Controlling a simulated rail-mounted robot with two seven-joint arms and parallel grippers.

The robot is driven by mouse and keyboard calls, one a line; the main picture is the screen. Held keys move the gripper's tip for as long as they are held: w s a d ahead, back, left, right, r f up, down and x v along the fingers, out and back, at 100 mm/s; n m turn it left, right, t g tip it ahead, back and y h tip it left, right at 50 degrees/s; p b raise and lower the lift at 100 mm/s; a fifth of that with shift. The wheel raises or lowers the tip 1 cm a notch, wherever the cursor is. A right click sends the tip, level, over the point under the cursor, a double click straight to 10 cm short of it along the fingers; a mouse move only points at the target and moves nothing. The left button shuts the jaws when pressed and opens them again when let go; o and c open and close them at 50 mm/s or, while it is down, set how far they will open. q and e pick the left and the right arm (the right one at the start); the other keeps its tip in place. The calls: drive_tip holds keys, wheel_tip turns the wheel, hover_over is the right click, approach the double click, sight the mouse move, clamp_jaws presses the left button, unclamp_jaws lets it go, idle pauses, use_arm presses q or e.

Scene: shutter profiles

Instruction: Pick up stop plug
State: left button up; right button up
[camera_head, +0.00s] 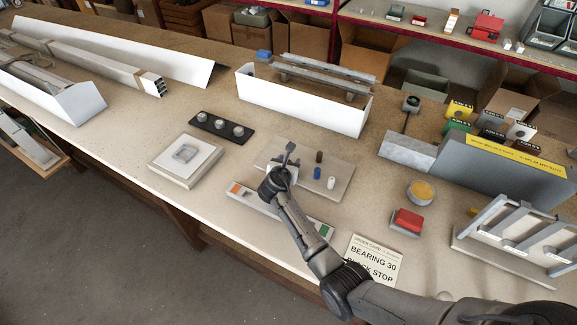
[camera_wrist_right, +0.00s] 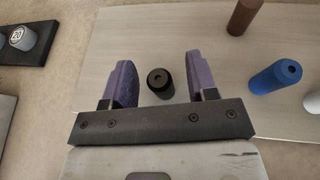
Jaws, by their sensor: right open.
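A black stop plug (camera_wrist_right: 159,82) with a round hole in its top stands on a light board (camera_wrist_right: 130,30). My right gripper (camera_wrist_right: 161,72) is open, with one purple-grey finger on each side of the plug and a gap to both. In the head view my right gripper (camera_head: 287,157) is over the left part of the board (camera_head: 342,192); the black plug cannot be told apart there. A brown plug (camera_head: 319,157), a blue plug (camera_head: 317,173) and a white plug (camera_head: 331,183) stand to the right on the board. My left gripper is not in view.
A black strip with bearings (camera_head: 221,128) and a square pad (camera_head: 186,157) lie left of the board.

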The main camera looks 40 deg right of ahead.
drive_tip(key=shift+c, duration=0.4)
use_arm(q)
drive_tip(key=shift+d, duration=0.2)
use_arm(e)
clamp_jaws()
drive_tip(key=shift+r, duration=0.5)
drive_tip(key=r, duration=0.1)
drive_tip(key=r+p, duration=0.2)
drive_tip(key=r, duration=0.1)
drive_tip(key=shift+s+d, duration=0.1)
drive_tip(key=shift+s, duration=0.15)
use_arm(q)
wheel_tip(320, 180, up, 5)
drive_tip(key=p, duration=0.3)
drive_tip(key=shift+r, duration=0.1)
use_arm(e)
drive_tip(key=s+d+r, duration=0.3)
drive_tip(key=s+r, duration=0.3)
drive_tip(key=s, duration=0.4)
drive_tip(key=shift+s+d, duration=0.3)
drive_tip(key=shift+d, duration=0.05)
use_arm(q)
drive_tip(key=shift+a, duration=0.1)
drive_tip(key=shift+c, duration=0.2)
